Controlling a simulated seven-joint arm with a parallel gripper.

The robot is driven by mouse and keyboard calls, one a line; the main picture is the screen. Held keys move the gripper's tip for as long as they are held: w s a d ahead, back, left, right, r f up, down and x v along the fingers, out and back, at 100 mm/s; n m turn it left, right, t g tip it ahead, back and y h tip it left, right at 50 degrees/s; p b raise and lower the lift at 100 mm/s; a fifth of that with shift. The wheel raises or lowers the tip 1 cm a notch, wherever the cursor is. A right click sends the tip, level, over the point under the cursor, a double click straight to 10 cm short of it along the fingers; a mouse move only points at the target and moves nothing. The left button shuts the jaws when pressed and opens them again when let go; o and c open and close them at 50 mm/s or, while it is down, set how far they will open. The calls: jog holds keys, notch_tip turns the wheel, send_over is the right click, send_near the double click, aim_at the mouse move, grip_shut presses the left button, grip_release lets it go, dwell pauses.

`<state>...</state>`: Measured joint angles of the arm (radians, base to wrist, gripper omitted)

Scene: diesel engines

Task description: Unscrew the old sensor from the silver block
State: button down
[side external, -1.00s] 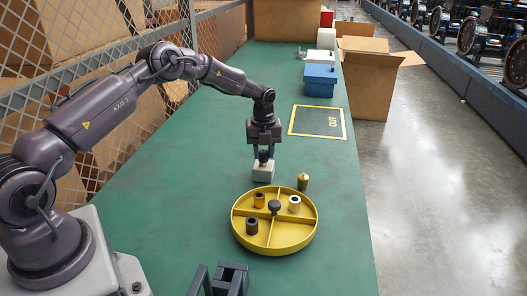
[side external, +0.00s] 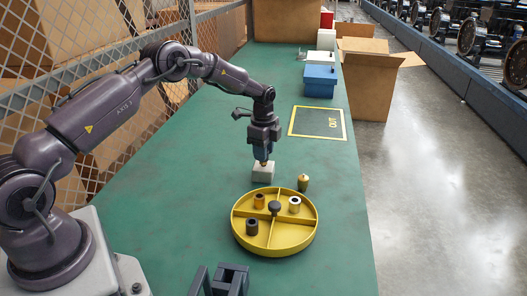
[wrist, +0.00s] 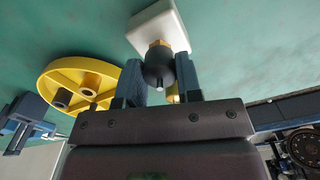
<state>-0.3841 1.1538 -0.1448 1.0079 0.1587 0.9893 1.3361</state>
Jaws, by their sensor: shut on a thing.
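The silver block (side external: 263,174) is a small pale block standing on the green table behind the yellow tray; it is also at the top of the wrist view (wrist: 158,27). The old sensor (wrist: 158,65) has a dark rounded body, a brass hex collar and a small pin. Its brass end meets the block, but I cannot tell how deep it sits. My gripper (side external: 263,157) points down over the block. In the wrist view my gripper (wrist: 161,80) is shut around the sensor's dark body, one finger on each side.
A round yellow divided tray (side external: 275,249) stands in front, with orange (side external: 259,201), pale (side external: 294,204) and dark (side external: 252,227) cylinders inside. A brass piece (side external: 303,182) stands right of the block. Left table is clear.

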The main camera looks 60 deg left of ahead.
jog(key=shift+r, duration=2.95)
